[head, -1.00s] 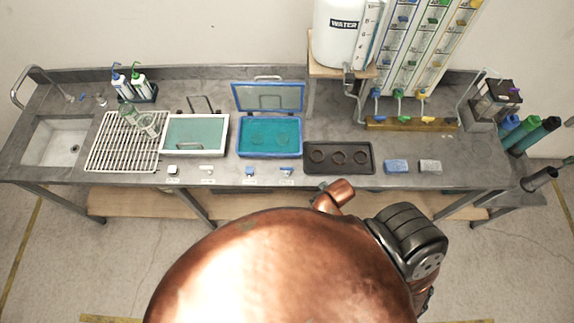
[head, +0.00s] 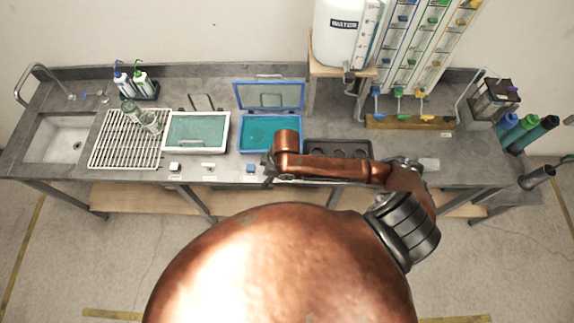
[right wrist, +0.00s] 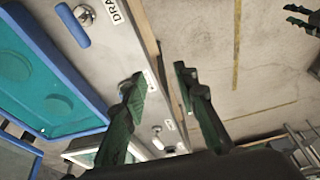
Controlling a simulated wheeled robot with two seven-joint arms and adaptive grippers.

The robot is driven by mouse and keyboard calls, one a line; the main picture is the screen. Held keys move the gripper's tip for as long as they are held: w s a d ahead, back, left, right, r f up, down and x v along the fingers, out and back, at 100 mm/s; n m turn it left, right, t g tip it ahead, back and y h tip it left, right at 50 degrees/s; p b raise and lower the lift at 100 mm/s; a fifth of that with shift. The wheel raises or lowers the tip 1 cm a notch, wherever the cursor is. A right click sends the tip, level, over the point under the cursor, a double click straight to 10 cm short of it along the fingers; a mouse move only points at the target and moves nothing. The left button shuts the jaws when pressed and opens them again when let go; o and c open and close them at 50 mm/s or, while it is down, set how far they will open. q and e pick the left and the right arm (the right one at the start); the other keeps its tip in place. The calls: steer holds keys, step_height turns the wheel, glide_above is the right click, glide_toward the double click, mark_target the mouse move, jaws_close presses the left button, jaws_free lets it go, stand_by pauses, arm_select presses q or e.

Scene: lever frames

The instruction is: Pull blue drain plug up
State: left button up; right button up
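The blue tank (head: 242,132) with its lid raised stands behind the bench front. A blue block (head: 250,168) and white fittings (head: 208,166) sit along the front edge. A white-framed tank (head: 167,132) is further left. A black tray (head: 365,146) is partly behind my arm.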

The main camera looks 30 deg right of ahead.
steer(key=w+d+h, duration=0.1)
steer(key=d, duration=0.2)
steer(key=d+r+g+h, duration=0.1)
steer(key=d, duration=0.2)
steer(key=w+d+r, duration=0.1)
steer(key=d, duration=0.3)
steer(key=shift+w+n+g+h, duration=0.3)
steer(key=shift+g+h, duration=0.1)
steer(key=shift+d+f, duration=0.15)
steer(key=shift+d, duration=0.1)
step_height(320, 180, down, 7)
steer(key=shift+f+p, duration=0.15)
steer(key=shift+p, duration=0.25)
steer(key=shift+c, duration=0.5)
jaws_close()
